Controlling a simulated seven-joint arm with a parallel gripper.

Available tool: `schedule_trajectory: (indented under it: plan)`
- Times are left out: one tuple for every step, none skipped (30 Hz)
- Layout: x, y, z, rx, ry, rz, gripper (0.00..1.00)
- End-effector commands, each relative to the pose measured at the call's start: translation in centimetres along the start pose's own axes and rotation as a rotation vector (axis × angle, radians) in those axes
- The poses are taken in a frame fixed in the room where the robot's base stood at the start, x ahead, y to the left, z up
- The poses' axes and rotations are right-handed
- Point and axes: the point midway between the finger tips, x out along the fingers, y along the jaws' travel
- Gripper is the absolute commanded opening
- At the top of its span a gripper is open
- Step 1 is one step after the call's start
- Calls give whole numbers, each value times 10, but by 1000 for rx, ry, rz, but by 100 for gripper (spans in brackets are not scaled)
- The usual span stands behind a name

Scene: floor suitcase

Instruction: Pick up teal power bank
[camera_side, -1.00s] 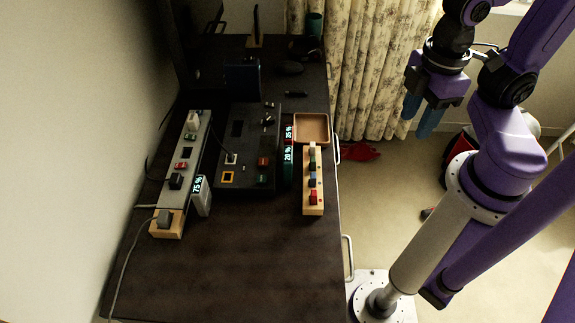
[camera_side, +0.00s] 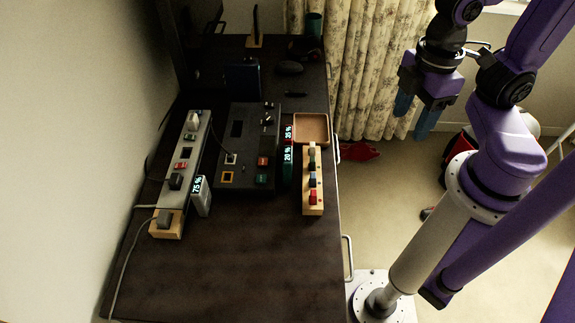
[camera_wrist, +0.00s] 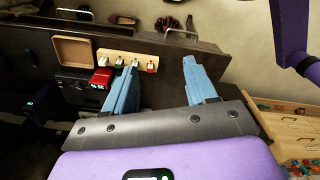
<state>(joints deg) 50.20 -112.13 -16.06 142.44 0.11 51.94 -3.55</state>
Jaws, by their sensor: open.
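The teal power bank (camera_side: 288,174) stands on the dark desk in the side view, with a lit 20 % display on top. It sits in a narrow gap between the black panel and the wooden strip. I cannot make it out in the wrist view, where my left finger covers part of that area. A red power bank (camera_side: 289,138) showing 25 % stands just behind it; it also shows in the wrist view (camera_wrist: 100,78). My gripper (camera_side: 416,112) is open and empty, off the desk's right side near the curtain. Its blue fingers (camera_wrist: 161,66) are spread in the wrist view.
The wooden strip with plugs (camera_side: 313,205) and a wooden tray (camera_side: 311,143) lie right of the power banks. The black panel (camera_side: 236,185) lies left. A grey power bank (camera_side: 203,203) showing 75 % leans by the power strip (camera_side: 188,152). The desk's front is clear.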

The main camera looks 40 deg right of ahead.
Motion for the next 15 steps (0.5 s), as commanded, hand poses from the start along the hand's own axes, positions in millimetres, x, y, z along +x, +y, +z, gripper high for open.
schedule_trajectory:
  plan:
    - [1,5,-8,-37,-3,0,56]
    - [2,9,-14,-67,-6,0,56]
    - [4,14,-23,-116,-7,0,56]
    - [5,19,-30,-156,-9,0,56]
    - [6,24,-38,-198,-9,1,56]
    - [9,32,-48,-258,-12,0,56]
    - [11,38,-56,-304,-14,0,56]
    - [13,43,-64,-350,-15,-1,56]
    - [16,51,-74,-411,-16,-1,56]
    - [18,58,-81,-456,-17,-2,56]
    - [21,64,-88,-501,-19,-3,56]
    - [25,72,-98,-562,-19,-3,56]
    - [28,78,-105,-608,-20,-4,56]
    - [31,85,-111,-653,-21,-5,56]
    - [36,93,-120,-714,-23,-7,56]
